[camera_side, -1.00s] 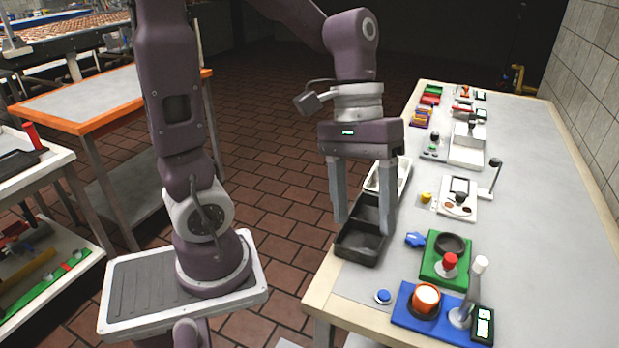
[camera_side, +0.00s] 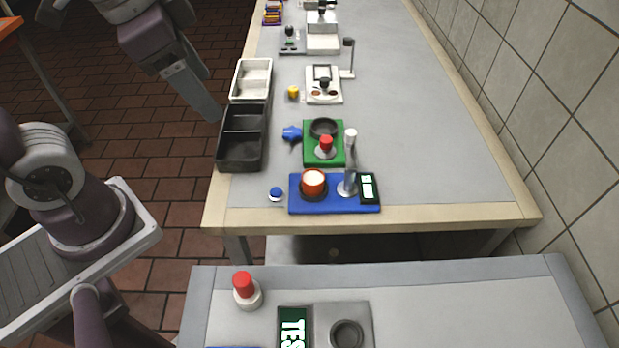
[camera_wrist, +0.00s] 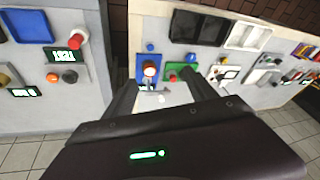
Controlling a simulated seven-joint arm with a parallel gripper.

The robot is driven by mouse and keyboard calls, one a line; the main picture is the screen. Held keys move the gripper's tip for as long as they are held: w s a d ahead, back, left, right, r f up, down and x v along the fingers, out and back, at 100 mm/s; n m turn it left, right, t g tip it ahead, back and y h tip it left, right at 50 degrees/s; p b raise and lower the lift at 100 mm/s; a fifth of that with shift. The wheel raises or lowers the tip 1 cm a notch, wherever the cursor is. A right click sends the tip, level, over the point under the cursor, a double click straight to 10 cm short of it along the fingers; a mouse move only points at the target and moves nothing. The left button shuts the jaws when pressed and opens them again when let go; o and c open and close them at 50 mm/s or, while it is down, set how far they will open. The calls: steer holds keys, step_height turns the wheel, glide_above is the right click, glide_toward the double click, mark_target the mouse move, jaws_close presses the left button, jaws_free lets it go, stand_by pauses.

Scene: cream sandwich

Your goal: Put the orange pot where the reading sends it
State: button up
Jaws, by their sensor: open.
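The orange pot (camera_side: 313,186) stands upright on the blue board (camera_side: 335,207) near the table's front edge, with a pale top. A silver post and a small dark display (camera_side: 368,188) are at the board's right; its lit characters are too small to read. A dark two-compartment tray (camera_side: 238,154) and a white tray (camera_side: 252,66) stand to the left and behind; both look empty. My gripper (camera_wrist: 161,80) is open and empty. In the wrist view the orange pot (camera_wrist: 149,70) shows beyond and between the fingertips, apart from them.
A green board (camera_side: 309,157) with a dark dish and red knob sits behind the blue board. A blue button (camera_side: 275,194) and a blue piece (camera_side: 292,133) lie left. A nearer table holds a red button (camera_side: 243,282) and a display (camera_side: 294,330). The table's right side is clear.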

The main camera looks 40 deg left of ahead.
steer(key=w+d+f+m+g, duration=0.1)
steer(key=w+d+f+m, duration=0.15)
steer(key=w+m, duration=0.2)
steer(key=m+g, duration=0.3)
steer(key=m, duration=0.6)
glide_above(313, 177)
steer(key=f, duration=1.4)
steer(key=shift+w+d, duration=0.1)
steer(key=shift+d, duration=0.1)
steer(key=f, duration=0.7)
steer(key=shift+a, duration=0.25)
jaws_close()
